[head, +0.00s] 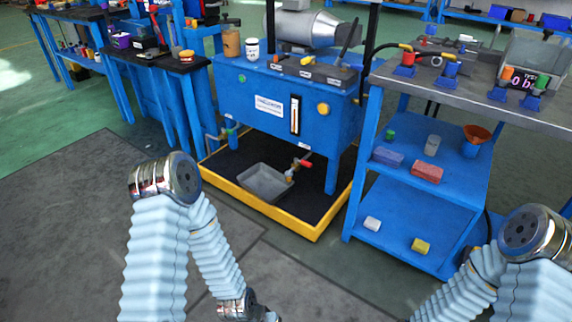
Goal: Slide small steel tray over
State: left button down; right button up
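A small grey steel tray (248,191) sits on the black floor of a yellow-edged containment pan (262,222), under the blue tank (262,108). A brass valve with a red handle (304,163) hangs from the tank close to the tray's right end. I cannot tell whether its outlet is over the tray. My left arm reaches down to the bottom edge of the head view, well in front of the pan. Only its wrist and a dark part of the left gripper (263,315) show; the fingers are cut off. My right arm is at the lower right, its gripper out of view.
A blue shelf cart (385,235) stands right of the pan, holding sponges, cups and a funnel (476,137). The tank's legs stand inside the pan. Blue workbenches (150,62) are at the left. The floor in front of the pan is clear apart from my arms.

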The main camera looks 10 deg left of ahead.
aim_at(265, 181)
jog(key=i+j+z, duration=0.15)
jog(key=j, duration=0.2)
jog(key=i+j+z, duration=0.15)
jog(key=j, duration=0.2)
jog(key=i+j+z, duration=0.15)
jog(key=j, duration=0.25)
jog(key=i+j+z, duration=0.15)
jog(key=j, duration=0.25)
jog(key=i+j+z, duration=0.15)
jog(key=j, duration=0.25)
jog(key=i+j, duration=0.25)
jog(key=j, duration=0.2)
jog(key=i+j, duration=0.25)
jog(key=j, duration=0.2)
jog(key=i+j, duration=0.25)
jog(key=j, duration=0.2)
